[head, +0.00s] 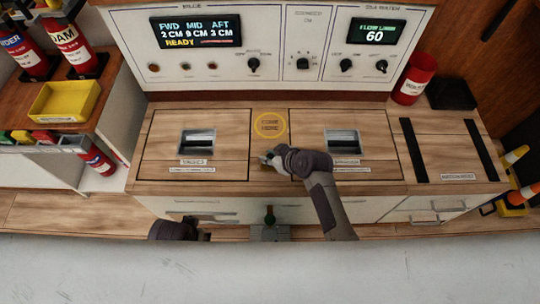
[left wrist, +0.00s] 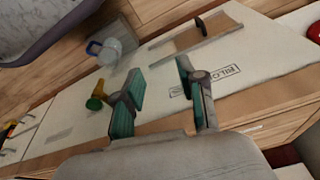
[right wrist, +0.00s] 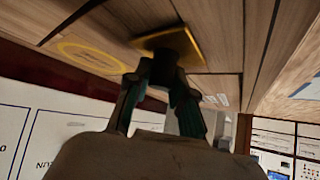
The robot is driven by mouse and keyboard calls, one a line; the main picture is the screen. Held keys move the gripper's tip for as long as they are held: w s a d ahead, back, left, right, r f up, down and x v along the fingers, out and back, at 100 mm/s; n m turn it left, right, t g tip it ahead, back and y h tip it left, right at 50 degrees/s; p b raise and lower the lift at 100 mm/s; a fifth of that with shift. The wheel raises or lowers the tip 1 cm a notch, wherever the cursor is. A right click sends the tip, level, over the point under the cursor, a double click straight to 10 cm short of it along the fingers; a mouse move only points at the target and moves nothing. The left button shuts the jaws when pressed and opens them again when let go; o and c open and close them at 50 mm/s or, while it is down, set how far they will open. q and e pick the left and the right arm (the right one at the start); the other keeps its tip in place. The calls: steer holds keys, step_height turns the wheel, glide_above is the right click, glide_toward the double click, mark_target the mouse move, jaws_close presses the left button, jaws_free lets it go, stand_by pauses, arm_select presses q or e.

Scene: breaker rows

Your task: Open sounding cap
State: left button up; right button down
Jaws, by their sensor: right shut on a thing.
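The sounding cap looks like a dark knob (right wrist: 166,60) on a square brass-coloured plate (right wrist: 190,45) set in the wooden top, in the right wrist view. My right gripper (right wrist: 162,85) is shut on this dark knob, its teal finger pads on either side. In the head view my right gripper (head: 267,158) is at the middle of the counter, just below the yellow ring, and hides the cap. My left gripper (head: 205,236) is low in front of the counter. In the left wrist view the left gripper (left wrist: 162,88) is open and empty.
A yellow ring (head: 258,124) is marked on the counter behind the right gripper. Two recessed handles (head: 197,141) (head: 343,140) flank it. A clear jug (left wrist: 108,50) shows in the left wrist view. Panel screen (head: 195,32) reads READY.

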steer(key=w+b, duration=0.2)
steer(key=w, duration=0.4)
steer(key=shift+f, duration=0.1)
arm_select(q)
steer(key=w+v, duration=0.1)
steer(key=v, duration=0.5)
steer(key=shift+r, duration=0.6)
arm_select(e)
steer(key=shift+w, duration=0.2)
arm_select(q)
steer(key=shift+w, duration=0.2)
arm_select(e)
steer(key=c, duration=1)
jaws_free()
steer(key=v, duration=1.2)
